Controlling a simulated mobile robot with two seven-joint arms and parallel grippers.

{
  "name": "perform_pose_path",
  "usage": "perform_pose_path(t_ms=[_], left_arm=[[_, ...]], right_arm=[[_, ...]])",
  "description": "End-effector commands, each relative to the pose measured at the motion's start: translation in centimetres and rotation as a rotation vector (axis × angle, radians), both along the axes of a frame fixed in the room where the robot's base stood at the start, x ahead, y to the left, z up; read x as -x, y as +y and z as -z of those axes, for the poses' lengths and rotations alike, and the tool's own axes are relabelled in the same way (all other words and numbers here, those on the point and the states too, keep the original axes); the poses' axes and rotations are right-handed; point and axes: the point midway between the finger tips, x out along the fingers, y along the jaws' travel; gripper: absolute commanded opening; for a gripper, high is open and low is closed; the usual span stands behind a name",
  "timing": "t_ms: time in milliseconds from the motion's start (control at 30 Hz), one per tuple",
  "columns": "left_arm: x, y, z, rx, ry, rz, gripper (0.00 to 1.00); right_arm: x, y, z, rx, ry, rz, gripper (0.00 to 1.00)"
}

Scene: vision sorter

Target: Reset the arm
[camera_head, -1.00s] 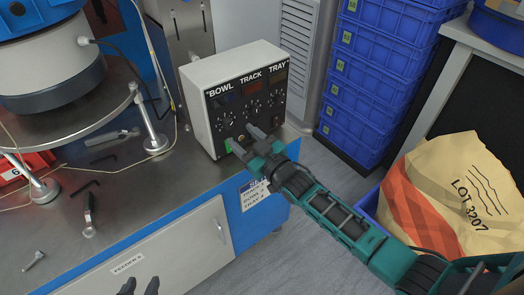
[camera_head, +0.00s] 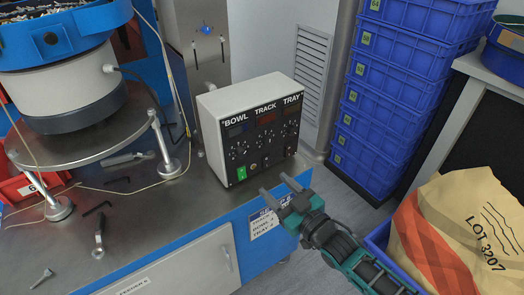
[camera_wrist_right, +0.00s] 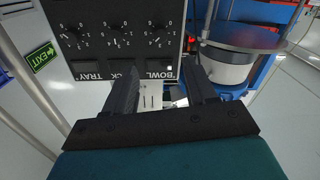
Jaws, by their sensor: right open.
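My right gripper (camera_head: 278,191) is open and empty in the head view. It is in front of the control box (camera_head: 250,125), low and to the right of its panel, with a gap between fingers and panel. Its two dark fingers also show in the right wrist view (camera_wrist_right: 163,95). The control box has labels BOWL, TRACK and TRAY over dials, and a green switch (camera_head: 241,174) at its lower left. In the right wrist view the panel (camera_wrist_right: 115,40) appears upside down beyond the fingers. My left gripper is not in view.
Stacked blue crates (camera_head: 385,95) stand at the back right. A paper sack (camera_head: 455,235) marked LOT 3207 sits in a blue bin at the right.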

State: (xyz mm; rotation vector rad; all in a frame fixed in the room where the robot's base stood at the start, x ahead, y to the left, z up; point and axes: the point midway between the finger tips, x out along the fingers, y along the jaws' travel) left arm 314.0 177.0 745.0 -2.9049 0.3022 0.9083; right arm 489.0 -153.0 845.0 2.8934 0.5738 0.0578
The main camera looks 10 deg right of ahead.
Motion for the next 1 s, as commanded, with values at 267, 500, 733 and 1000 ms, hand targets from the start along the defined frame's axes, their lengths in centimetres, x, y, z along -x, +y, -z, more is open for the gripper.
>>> perform_pose_path(t_ms=[267, 500, 733, 1000], left_arm=[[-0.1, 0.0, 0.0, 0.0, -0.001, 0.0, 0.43], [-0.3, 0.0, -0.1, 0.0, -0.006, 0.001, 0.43], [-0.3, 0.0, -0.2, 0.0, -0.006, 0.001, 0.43], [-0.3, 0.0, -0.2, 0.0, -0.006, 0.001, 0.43]], right_arm=[[2.6, 0.2, 2.2, -0.007, 0.101, 0.034, 0.56], [11.5, -1.0, 7.6, -0.004, 0.426, 0.158, 0.56], [17.0, -2.3, 9.8, 0.015, 0.614, 0.232, 0.56], [17.5, -2.4, 10.0, 0.018, 0.629, 0.239, 0.56]])
